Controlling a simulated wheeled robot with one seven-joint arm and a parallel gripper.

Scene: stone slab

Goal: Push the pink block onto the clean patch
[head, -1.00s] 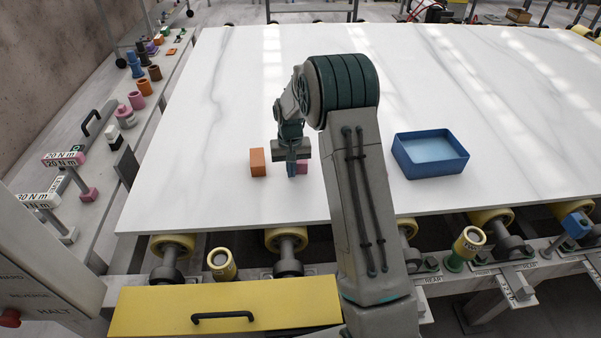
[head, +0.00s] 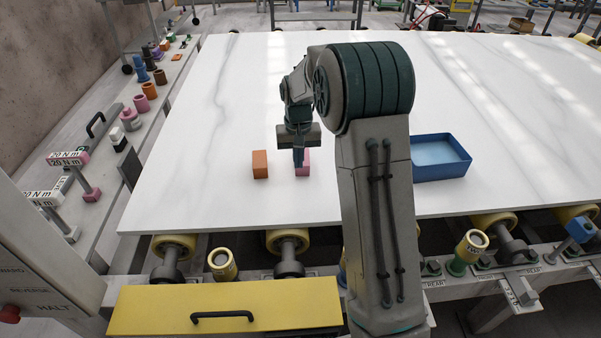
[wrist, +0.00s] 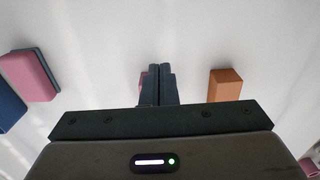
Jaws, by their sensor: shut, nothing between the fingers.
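The pink block (head: 304,170) stands on the white stone slab, right of an orange block, partly hidden by my gripper. My gripper (head: 298,164) is shut and empty, its fingers pointing down in front of or just above the block; contact cannot be told. In the wrist view the shut fingers (wrist: 158,88) hide most of a small pink piece (wrist: 143,80) just left of them. The orange block (head: 260,165) also shows in the wrist view (wrist: 225,85), right of the fingers. I cannot make out a distinct clean patch on the slab.
A blue tray (head: 440,178) sits on the slab, right of my arm. A larger pink and slate-blue piece (wrist: 28,75) lies left in the wrist view. A side bench (head: 130,125) with several coloured pieces runs along the left. Much of the slab (head: 220,110) is bare.

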